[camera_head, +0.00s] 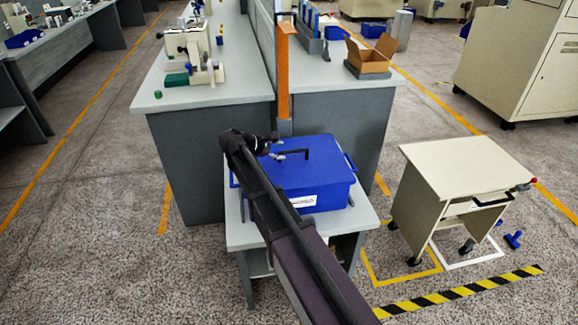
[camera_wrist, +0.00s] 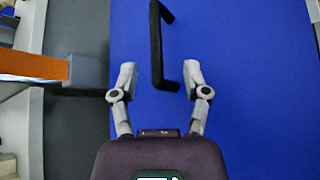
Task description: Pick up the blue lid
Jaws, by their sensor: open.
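The blue lid (camera_head: 312,162) lies flat on top of a blue box (camera_head: 324,198) with a white label. A black bar handle (camera_head: 296,154) stands on the lid. In the wrist view the handle (camera_wrist: 157,45) runs up the picture over the blue lid surface (camera_wrist: 240,60). My gripper (camera_head: 279,148) is above the lid, near the handle. In the wrist view my gripper (camera_wrist: 159,80) is open, with one finger on each side of the handle's near end. Nothing is held. My arm hides the box's left part in the head view.
The box stands on a small grey table (camera_head: 364,214). An orange post (camera_head: 284,75) rises right behind it, beside the large grey workbenches (camera_head: 230,88). A beige cart (camera_head: 468,164) stands to the right. Open floor lies around the table's front.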

